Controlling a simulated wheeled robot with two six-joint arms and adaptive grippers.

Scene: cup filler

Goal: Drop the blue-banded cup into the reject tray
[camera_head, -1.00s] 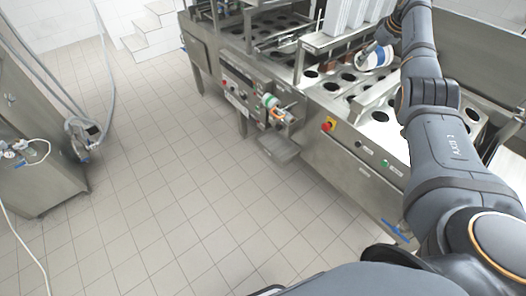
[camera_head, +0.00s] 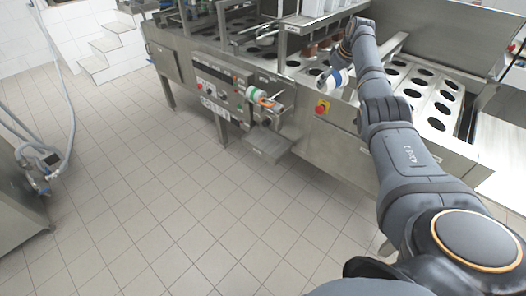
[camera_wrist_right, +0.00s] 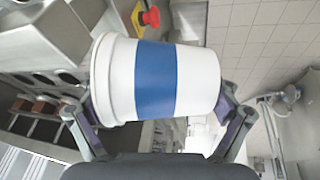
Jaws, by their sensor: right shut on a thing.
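The blue-banded cup (camera_wrist_right: 112,80) is white with a broad blue band and lies sideways between the two fingers of my right gripper (camera_wrist_right: 157,108) in the right wrist view. The gripper is shut on it. In the head view the cup (camera_head: 340,78) is small and partly covered by the gripper, in the air by the machine's front edge. A small metal tray-like shelf (camera_head: 266,145) sticks out low from the machine's front, left of and below the cup. I cannot tell whether it is the reject tray. My left gripper is not in view.
The steel filling machine (camera_head: 205,75) has rows of round holes (camera_head: 420,84) behind my right arm. A red emergency button (camera_head: 321,107) on yellow sits on its front below the cup. A green-and-white fitting (camera_head: 254,94) projects above the shelf. The tiled floor (camera_head: 130,190) is open.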

